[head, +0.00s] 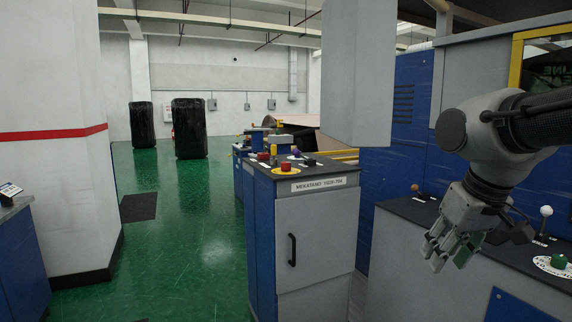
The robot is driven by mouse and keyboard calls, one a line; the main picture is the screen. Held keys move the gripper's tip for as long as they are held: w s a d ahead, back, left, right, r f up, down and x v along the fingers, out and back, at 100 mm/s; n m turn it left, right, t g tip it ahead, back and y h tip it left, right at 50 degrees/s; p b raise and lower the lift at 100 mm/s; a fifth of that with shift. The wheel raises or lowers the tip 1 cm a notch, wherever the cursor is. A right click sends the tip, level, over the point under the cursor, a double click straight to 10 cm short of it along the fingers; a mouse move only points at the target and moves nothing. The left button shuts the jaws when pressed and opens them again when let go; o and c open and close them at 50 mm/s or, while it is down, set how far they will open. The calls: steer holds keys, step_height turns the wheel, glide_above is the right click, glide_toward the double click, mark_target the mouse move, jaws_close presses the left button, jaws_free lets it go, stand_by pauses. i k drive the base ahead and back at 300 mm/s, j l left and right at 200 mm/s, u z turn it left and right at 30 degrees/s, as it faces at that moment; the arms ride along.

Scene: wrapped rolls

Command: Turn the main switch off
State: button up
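No label in view says which control is the main switch. A red knob on a yellow disc (286,168) sits on top of the grey cabinet at the centre. A green knob (558,262) on a white disc sits on the right console. A white-ball lever (545,217) stands behind it, and a brown-ball lever (416,190) stands farther left on that console. My gripper (450,259) points down over the right console, between the two levers. Its fingers are spread and it holds nothing that I can see. It hides part of the console top.
The grey cabinet (316,232) has a black handle and a name plate. A grey column or box (357,70) hangs above its right side. Black wrapped rolls (188,128) stand far back. The green floor (190,240) is clear at left of the cabinet.

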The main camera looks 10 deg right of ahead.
mark_target(285, 166)
steer(key=i+j+u, duration=0.2)
steer(key=i, duration=0.15)
steer(key=i+u, duration=0.2)
steer(key=i, duration=0.2)
steer(key=i+j, duration=0.2)
steer(key=i, duration=0.2)
steer(key=i+j+z, duration=0.1)
steer(key=i, duration=0.3)
steer(key=i+j+z, duration=0.45)
steer(key=i, duration=0.15)
